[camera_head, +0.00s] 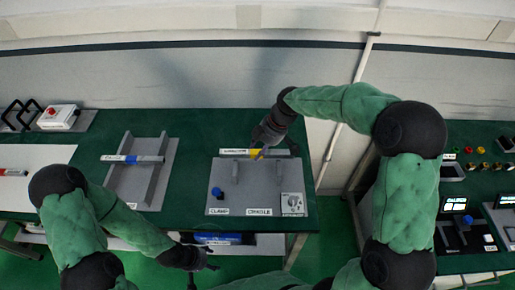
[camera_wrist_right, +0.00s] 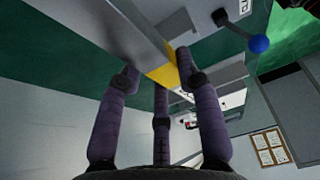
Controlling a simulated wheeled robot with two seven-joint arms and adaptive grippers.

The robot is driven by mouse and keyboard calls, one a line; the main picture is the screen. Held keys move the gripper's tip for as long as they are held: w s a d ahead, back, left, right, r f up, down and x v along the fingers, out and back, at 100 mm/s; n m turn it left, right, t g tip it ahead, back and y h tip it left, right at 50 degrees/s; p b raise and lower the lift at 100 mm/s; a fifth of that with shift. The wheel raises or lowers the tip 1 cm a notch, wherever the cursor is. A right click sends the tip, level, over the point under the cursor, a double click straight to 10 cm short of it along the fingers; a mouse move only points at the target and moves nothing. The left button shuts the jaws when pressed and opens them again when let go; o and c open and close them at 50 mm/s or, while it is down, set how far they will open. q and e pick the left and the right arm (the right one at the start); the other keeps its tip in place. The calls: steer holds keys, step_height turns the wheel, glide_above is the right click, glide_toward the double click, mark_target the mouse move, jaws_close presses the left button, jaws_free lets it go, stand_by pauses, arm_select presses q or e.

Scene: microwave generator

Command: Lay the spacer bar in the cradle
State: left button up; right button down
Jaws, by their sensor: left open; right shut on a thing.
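The spacer bar (camera_head: 256,153), pale with a yellow band, is level at the far side of the grey cradle plate (camera_head: 258,197); its yellow band also shows in the right wrist view (camera_wrist_right: 162,75). My right gripper (camera_head: 262,148) is shut on it around the band, its fingers (camera_wrist_right: 160,85) on both sides. The cradle's two upright grey supports (camera_head: 236,172) stand just nearer than the bar; I cannot tell whether the bar touches them. A blue-knobbed clamp lever (camera_head: 216,192) stands at the plate's left. My left gripper (camera_head: 205,262) is open and empty near the table's front edge.
A grey rack (camera_head: 149,187) to the left holds a bar with a blue band (camera_head: 130,159). A dial box (camera_head: 291,204) sits at the plate's right corner. A pipe (camera_head: 350,100) rises behind my right arm. A second bench (camera_head: 470,200) stands at right.

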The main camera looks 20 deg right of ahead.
steer(key=shift+f+b, duration=2.05)
steer(key=shift+f, duration=1.7)
steer(key=shift+f, duration=0.25)
steer(key=c, duration=0.8)
jaws_free()
steer(key=v, duration=1.2)
